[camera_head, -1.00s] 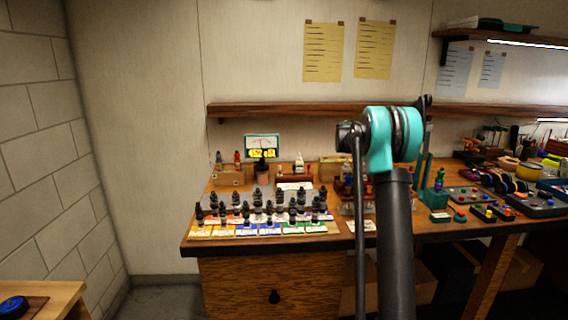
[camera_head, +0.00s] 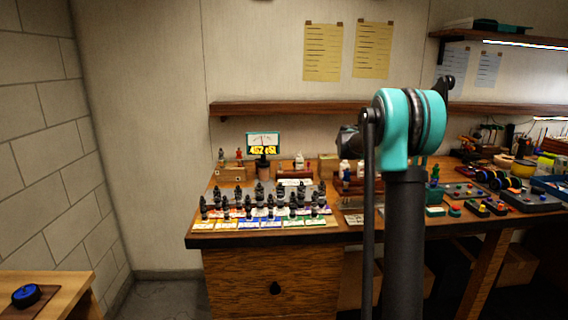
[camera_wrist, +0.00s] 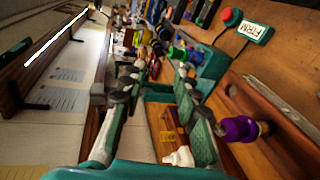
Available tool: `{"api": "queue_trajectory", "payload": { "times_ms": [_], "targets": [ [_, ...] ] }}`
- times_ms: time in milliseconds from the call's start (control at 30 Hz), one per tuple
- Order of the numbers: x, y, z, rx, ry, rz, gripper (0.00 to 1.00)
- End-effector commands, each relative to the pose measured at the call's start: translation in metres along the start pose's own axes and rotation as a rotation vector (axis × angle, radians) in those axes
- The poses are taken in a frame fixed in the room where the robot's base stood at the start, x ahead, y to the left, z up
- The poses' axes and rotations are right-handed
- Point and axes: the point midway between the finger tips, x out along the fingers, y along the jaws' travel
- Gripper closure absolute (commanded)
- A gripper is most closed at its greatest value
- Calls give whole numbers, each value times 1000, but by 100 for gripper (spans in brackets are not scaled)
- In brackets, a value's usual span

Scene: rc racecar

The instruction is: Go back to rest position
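My arm (camera_head: 405,220) rises in front of the workbench in the head view, with a teal joint at its top. My gripper (camera_wrist: 160,85) shows in the wrist view with its two green and grey fingers spread apart. Nothing is visible between the fingertips; bench items lie beyond them. In the head view the gripper is hidden behind the arm or too unclear to make out.
The workbench (camera_head: 240,238) holds several dark bottles on coloured cards (camera_head: 265,222). Open floor (camera_head: 160,290) lies between.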

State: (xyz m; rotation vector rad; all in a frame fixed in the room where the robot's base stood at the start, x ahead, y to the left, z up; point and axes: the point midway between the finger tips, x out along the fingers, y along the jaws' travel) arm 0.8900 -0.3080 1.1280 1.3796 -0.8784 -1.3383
Motion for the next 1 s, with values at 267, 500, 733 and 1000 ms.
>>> {"api": "queue_trajectory", "payload": {
  "times_ms": [267, 500, 733, 1000],
  "targets": [
    [-33, -94, 74, 90, 93, -288, 69],
    [-86, -200, 154, 195, 177, -600, 69],
    [-148, -302, 234, 304, 242, -900, 69],
    [-211, -388, 307, 410, 281, -1178, 69]
  ]
}}
